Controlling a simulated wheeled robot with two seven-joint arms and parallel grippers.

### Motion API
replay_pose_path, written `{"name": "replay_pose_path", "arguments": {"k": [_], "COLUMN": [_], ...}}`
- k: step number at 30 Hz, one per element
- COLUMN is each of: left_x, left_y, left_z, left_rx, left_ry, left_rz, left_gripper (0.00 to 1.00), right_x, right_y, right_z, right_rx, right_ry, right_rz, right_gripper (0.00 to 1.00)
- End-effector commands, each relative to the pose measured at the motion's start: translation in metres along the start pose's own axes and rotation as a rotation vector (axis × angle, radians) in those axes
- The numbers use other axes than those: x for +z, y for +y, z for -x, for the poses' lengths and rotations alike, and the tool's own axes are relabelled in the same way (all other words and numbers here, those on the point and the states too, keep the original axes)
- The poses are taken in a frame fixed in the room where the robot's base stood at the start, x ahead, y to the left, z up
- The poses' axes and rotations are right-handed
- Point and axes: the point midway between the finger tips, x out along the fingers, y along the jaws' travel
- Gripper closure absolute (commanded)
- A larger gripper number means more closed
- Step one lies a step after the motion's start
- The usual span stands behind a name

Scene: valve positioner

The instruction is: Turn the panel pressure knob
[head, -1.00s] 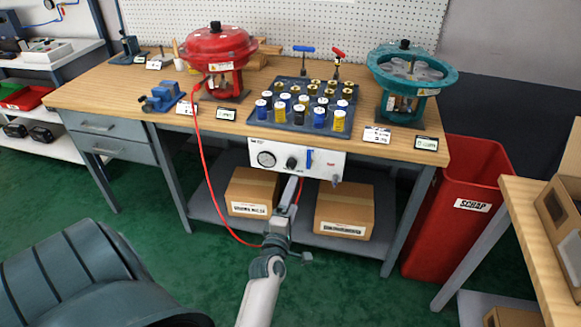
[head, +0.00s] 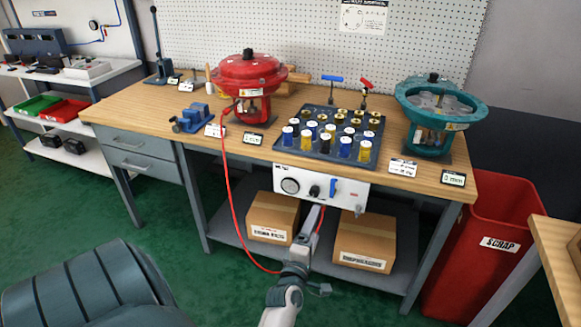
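The white pressure panel (head: 342,199) hangs under the front edge of the workbench. It carries a round gauge (head: 290,186) at the left, a small black knob (head: 314,191) beside it and a blue lever (head: 333,187) further right. One of my arms reaches up from the bottom of the head view. Its gripper (head: 318,210) is at the panel's lower edge, just below the black knob. The fingertips are small here, and I cannot tell whether they touch the knob or are open. My other gripper is not in view.
A red hose (head: 228,185) hangs from the red actuator (head: 250,82) and loops low behind my arm. Two cardboard boxes (head: 365,242) stand on the lower shelf. A tray of spools (head: 375,150), a teal actuator (head: 425,140) and a blue vise (head: 190,120) stand on the bench. A red scrap bin (head: 480,265) is at right.

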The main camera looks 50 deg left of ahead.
Motion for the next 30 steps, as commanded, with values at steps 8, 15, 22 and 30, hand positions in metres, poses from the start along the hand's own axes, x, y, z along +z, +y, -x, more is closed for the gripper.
{"name": "replay_pose_path", "arguments": {"k": [8,15,22,30], "left_x": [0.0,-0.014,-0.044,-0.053], "left_y": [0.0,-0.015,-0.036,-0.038], "left_z": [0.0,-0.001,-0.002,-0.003], "left_rx": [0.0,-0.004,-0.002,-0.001], "left_ry": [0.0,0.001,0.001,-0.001], "left_rz": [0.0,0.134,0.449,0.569], "left_gripper": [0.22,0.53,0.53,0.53], "right_x": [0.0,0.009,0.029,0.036], "right_y": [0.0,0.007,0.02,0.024], "right_z": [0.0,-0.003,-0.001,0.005], "right_rx": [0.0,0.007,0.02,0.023], "right_ry": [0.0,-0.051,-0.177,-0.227], "right_rz": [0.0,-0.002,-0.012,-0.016], "right_gripper": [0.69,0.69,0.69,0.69]}}
